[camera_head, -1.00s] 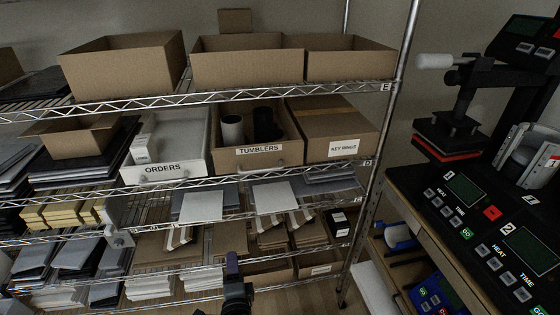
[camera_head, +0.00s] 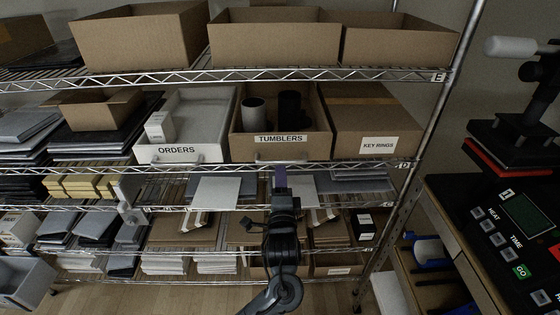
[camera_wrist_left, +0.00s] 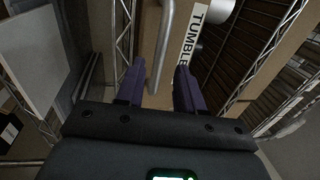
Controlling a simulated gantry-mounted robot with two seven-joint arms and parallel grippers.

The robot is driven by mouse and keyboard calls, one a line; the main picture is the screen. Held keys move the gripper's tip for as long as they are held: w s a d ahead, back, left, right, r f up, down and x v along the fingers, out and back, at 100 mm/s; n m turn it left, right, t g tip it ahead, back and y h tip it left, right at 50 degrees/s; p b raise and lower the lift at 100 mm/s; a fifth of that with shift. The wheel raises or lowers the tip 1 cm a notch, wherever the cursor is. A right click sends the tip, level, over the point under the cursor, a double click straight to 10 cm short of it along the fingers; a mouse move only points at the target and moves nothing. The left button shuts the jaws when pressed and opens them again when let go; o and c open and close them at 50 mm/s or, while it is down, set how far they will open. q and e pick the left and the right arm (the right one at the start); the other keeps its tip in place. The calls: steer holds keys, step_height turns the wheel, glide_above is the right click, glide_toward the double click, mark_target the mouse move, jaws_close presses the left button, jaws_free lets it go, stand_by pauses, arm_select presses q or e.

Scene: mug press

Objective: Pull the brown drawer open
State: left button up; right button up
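The brown drawer (camera_head: 240,148), labelled TUMBLERS, sits on the middle rack shelf with a dark cup and a grey cup inside. Its bar handle (camera_head: 270,160) is on the front below the label. My left gripper (camera_head: 280,178) is just in front of and below the handle. In the left wrist view, the purple fingers (camera_wrist_left: 158,88) are open, and the handle (camera_wrist_left: 162,50) runs between them, with a gap seen on both sides. The brown drawer front (camera_wrist_left: 150,30) is behind it. I cannot tell how deep the handle sits between the fingers. My right gripper is not in view.
The white ORDERS drawer (camera_head: 205,152) is left of the brown drawer, and the KEY RINGS box (camera_head: 375,128) is right. A wire shelf edge (camera_head: 340,167) runs just below. A heat press (camera_head: 515,145) stands on the right. Open floor shows at the bottom.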

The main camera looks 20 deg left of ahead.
mark_target(280, 162)
arm_select(q)
steer(key=shift+p+x, duration=0.45)
steer(key=shift+x, duration=2.7)
jaws_close()
